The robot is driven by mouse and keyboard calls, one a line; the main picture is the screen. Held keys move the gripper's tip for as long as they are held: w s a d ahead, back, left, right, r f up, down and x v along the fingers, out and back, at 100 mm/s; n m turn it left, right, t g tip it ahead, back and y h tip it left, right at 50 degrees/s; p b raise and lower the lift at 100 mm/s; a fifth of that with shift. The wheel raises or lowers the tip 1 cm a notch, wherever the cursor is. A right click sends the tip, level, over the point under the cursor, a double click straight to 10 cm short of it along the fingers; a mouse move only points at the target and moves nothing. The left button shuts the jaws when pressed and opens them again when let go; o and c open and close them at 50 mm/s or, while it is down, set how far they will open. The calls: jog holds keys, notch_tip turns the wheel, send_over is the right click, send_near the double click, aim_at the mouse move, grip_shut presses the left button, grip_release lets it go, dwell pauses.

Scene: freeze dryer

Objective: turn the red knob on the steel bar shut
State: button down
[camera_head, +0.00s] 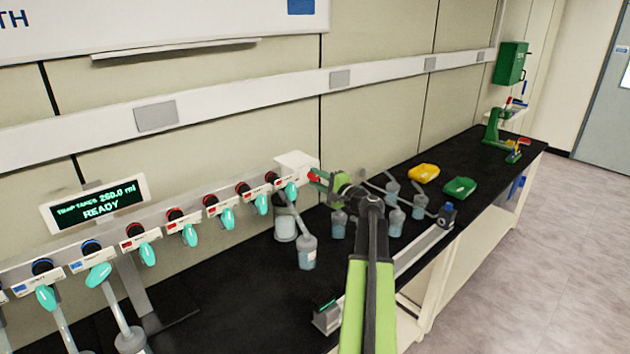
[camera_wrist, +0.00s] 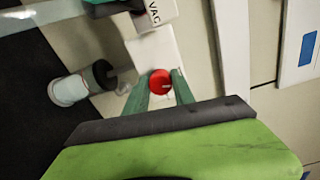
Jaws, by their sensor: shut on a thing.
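The red knob (camera_wrist: 160,82) shows in the wrist view between the two green fingers of my gripper (camera_wrist: 161,92). The fingers are shut on it. In the head view the red knob (camera_head: 313,175) is at the right end of the steel bar (camera_head: 75,256), beside a white box (camera_head: 296,160), and my gripper (camera_head: 320,177) reaches it from the right. The knob's face carries a short pale mark. The fingers partly cover its sides.
Several red and blue valves with teal handles line the bar. A lidded jar (camera_head: 285,226) and a flask (camera_head: 307,252) stand below its right end. More flasks, a yellow tray (camera_head: 424,173) and a green tray (camera_head: 460,187) are on the black bench to the right.

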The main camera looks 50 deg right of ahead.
jog(key=shift+r+n, duration=0.1)
jog(key=shift+n, duration=1.6)
jog(key=c, duration=1.1)
grip_release()
jog(key=shift+w, duration=0.1)
jog(key=shift+o, duration=0.2)
jog(key=s+a, duration=0.1)
jog(key=s, duration=1.6)
jog(key=shift+s, duration=0.25)
jog(key=shift+a+f, duration=0.1)
jog(key=shift+f, duration=0.1)
